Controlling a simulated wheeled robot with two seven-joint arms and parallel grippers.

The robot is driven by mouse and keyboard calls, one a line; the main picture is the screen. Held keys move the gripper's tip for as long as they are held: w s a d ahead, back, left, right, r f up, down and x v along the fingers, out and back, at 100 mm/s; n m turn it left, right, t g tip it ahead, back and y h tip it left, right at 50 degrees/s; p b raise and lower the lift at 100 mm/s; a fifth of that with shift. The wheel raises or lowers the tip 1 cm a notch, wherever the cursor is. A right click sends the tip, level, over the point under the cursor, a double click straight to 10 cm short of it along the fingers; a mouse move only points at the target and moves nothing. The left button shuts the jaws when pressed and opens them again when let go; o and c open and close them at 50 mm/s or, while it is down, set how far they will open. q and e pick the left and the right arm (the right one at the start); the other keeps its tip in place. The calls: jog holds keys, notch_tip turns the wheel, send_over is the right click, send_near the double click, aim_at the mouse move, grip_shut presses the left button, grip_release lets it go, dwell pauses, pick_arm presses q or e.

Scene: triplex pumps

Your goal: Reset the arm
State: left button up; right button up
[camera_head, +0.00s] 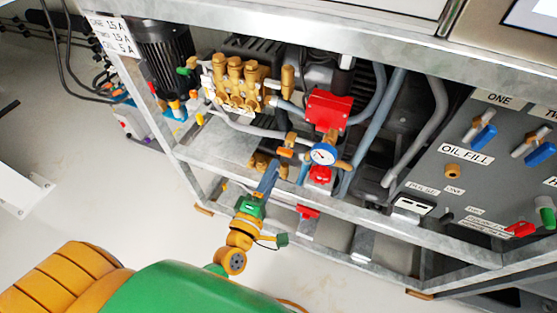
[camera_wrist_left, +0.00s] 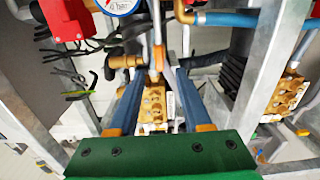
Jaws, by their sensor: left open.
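My left gripper (camera_head: 270,170) is in the middle of the head view, at the open front of the metal pump frame (camera_head: 190,180). Its blue fingers point into the frame, below and left of the pressure gauge (camera_head: 323,154). In the left wrist view the two fingers (camera_wrist_left: 160,75) stand apart with nothing held between them. A brass pump block (camera_wrist_left: 154,104) shows beyond the gap, apart from the fingers as far as I can tell. My left arm's green and orange links come in from the lower left. My right gripper is not in view.
A red box (camera_head: 328,109) and a brass pump (camera_head: 235,82) sit inside the frame above the gripper. Grey hoses run behind. A control panel (camera_head: 480,185) with blue, red and green valve handles stands at right. The pale floor (camera_head: 110,205) at left is mostly clear.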

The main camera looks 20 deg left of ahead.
pick_arm(q)
jog(key=shift+s, duration=0.85)
